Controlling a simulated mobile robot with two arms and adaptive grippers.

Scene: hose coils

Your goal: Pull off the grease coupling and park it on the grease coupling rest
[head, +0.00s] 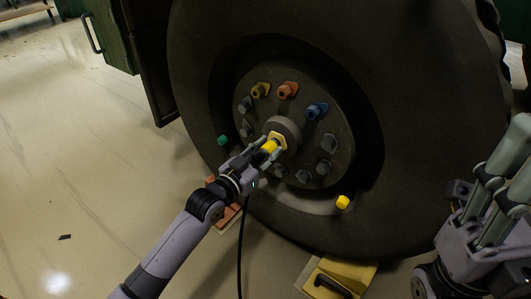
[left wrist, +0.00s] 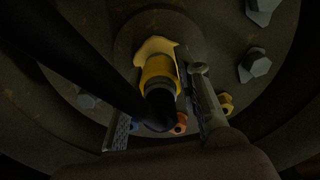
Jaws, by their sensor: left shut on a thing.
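The grease coupling (head: 269,147) is a yellow-collared piece at the hub of the big wheel. In the left wrist view the coupling (left wrist: 158,72) has a yellow collar and dark body, its front against a yellow plate (left wrist: 155,47) on the hub. My left gripper (head: 262,157) is shut on the coupling, with a finger on each side of it. A black hose (head: 241,240) hangs from there to the floor and crosses the wrist view. My right gripper (head: 505,170) is at the right edge, away from the wheel; its jaw state is unclear. I cannot make out a coupling rest.
Coloured fittings, including orange (head: 287,90) and blue (head: 317,110), and grey nuts ring the hub. A yellow cap (head: 343,202) sits on the rim. A yellow block (head: 350,275) and an orange block (head: 226,213) lie by the tyre (head: 420,110). The left floor is mostly clear.

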